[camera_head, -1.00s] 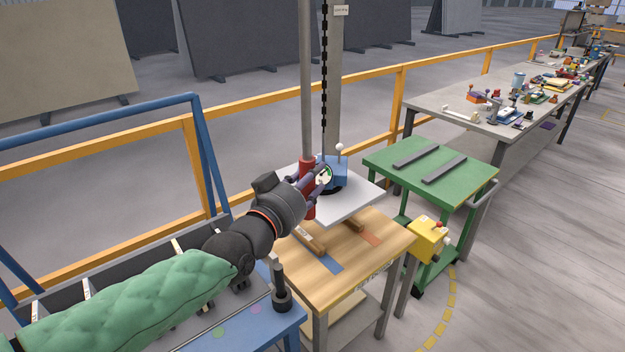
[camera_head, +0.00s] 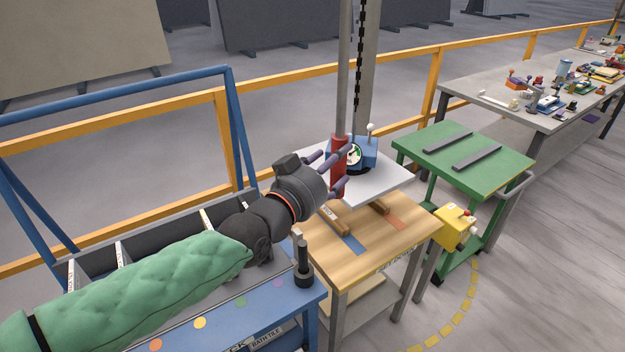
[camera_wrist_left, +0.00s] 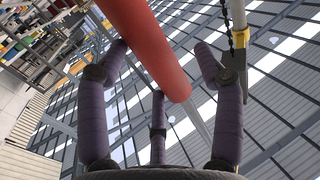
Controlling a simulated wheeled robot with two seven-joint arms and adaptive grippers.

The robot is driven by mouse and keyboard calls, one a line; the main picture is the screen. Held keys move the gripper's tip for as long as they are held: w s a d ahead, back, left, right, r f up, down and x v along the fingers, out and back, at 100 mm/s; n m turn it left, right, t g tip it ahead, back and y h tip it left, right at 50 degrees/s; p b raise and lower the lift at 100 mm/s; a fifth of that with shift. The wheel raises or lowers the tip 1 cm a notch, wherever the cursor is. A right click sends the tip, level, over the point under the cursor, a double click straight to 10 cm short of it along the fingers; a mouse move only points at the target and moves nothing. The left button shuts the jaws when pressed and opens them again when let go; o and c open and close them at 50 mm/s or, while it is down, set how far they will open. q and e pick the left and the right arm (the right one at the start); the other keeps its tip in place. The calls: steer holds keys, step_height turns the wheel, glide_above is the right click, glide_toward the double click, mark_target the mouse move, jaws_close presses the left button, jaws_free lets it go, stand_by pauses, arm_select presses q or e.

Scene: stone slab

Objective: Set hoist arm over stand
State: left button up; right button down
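The hoist arm is a grey upright pole (camera_head: 344,70) with a red grip sleeve (camera_head: 338,168) at its lower end. The sleeve also crosses the top of the left wrist view (camera_wrist_left: 148,45). My left gripper (camera_head: 334,168) is at the sleeve, its purple fingers spread around it. In the wrist view the fingers (camera_wrist_left: 160,90) stand apart, not closed on it. Behind the sleeve, a blue lifter head (camera_head: 362,148) with a gauge sits on a pale slab (camera_head: 385,182) over the wooden-topped stand (camera_head: 410,232). A green stand (camera_head: 490,175) with two dark bars is to the right. My right gripper is not in view.
A yellow control box (camera_head: 453,226) stands between the two stands. A blue bench (camera_head: 215,318) with a black upright post (camera_head: 303,265) is in front left. An orange rail (camera_head: 222,135) runs behind. A long cluttered table (camera_head: 510,110) is at the back right.

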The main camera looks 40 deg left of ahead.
arm_select(q)
steer(key=s, duration=1)
steer(key=shift+s+r, duration=0.2)
steer(key=shift+r, duration=0.15)
steer(key=shift+a, duration=0.1)
steer(key=w+d+f+g+h, duration=0.1)
steer(key=w+d+f+g, duration=0.25)
steer(key=f, duration=0.85)
steer(key=w+d+f+n+g, duration=0.1)
steer(key=w+d+f+g, duration=0.3)
steer(key=f, duration=0.7)
steer(key=w+f+g+h, duration=0.15)
steer(key=w+f, duration=0.35)
steer(key=f, duration=0.7)
steer(key=s+d+f+g, duration=0.2)
steer(key=s+f, duration=0.4)
steer(key=f, duration=0.4)
steer(key=s+d+f+n+g, duration=0.1)
steer(key=s+d+f+g, duration=0.2)
steer(key=s+f, duration=0.3)
steer(key=s+d+f+g+h, duration=0.1)
steer(key=s+d+f+g, duration=0.2)
steer(key=f, duration=1)
steer(key=s+d, duration=0.2)
steer(key=s, duration=0.1)
steer(key=shift+s+f+n, duration=0.15)
steer(key=shift+f+n, duration=0.15)
